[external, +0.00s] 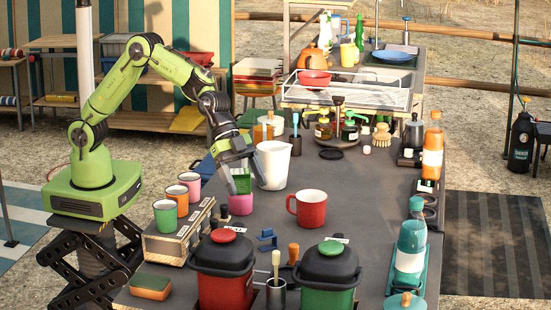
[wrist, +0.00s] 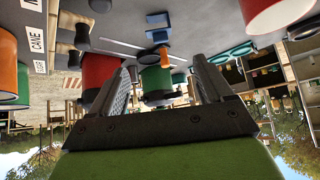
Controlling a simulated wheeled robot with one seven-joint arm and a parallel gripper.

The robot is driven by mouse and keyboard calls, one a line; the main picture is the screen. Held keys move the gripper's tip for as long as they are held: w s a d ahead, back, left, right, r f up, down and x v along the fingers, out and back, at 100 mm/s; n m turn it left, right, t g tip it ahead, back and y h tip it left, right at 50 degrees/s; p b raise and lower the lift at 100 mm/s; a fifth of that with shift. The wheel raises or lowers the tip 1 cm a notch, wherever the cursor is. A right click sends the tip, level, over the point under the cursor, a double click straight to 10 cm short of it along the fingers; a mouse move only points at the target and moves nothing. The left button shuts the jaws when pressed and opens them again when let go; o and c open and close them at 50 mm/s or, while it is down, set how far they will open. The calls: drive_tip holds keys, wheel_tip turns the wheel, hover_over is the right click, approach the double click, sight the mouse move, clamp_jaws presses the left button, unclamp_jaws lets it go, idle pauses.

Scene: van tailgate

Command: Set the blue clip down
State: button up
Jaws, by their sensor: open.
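The blue clip (external: 267,239) lies on the dark counter behind the red and green lidded pots, left of an orange-handled tool. It also shows in the wrist view (wrist: 158,36), near the top centre, beyond my fingertips. My gripper (external: 240,174) is above the counter, behind and left of the clip and near the pink cup (external: 240,205). In the wrist view its two fingers (wrist: 160,75) stand wide apart with nothing held between them. The clip is apart from the fingers.
The red pot (external: 226,281) and green pot (external: 327,285) stand at the front. A red mug (external: 309,209) is right of my gripper, with a white jug (external: 273,166) behind. Coloured cups (external: 165,219) stand on the labelled box at left. Bare counter lies right of the mug.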

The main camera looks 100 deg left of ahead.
drive_tip(key=s+a+r+n+y, duration=0.2)
drive_tip(key=s+a+r, duration=0.3)
drive_tip(key=s+r, duration=0.35)
drive_tip(key=s+a+n+y, duration=0.1)
drive_tip(key=s+a+n, duration=0.2)
drive_tip(key=s, duration=1.1)
drive_tip(key=s+a+r+n+y, duration=0.1)
drive_tip(key=s+a, duration=0.6)
drive_tip(key=s, duration=0.7)
drive_tip(key=shift+s+a+n+g+y, duration=0.25)
drive_tip(key=shift+n+y, duration=0.25)
drive_tip(key=shift+n, duration=0.7)
wheel_tip(320, 180, up, 6)
drive_tip(key=p, duration=0.6)
drive_tip(key=shift+r, duration=0.2)
